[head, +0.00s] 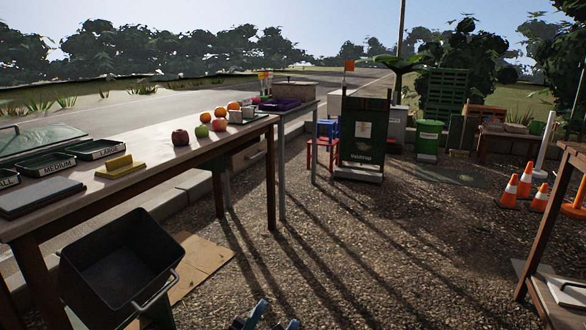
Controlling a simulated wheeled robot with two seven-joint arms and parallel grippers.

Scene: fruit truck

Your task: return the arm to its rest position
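My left gripper (272,318) shows only in part at the bottom edge of the head view. Its two blue-tipped fingers are spread apart, with bare gravel visible between and around them and nothing held. It is low in the picture, right of the black bin and clear of the table. The rest of the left arm is below the frame. My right gripper and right arm are not in view.
A long wooden table (150,178) on the left bears trays, a yellow block (120,167) and several fruits. A black bin (118,262) stands before it. Another table (552,232) edges the right side. Open gravel (350,260) lies between; traffic cones (525,180) stand farther right.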

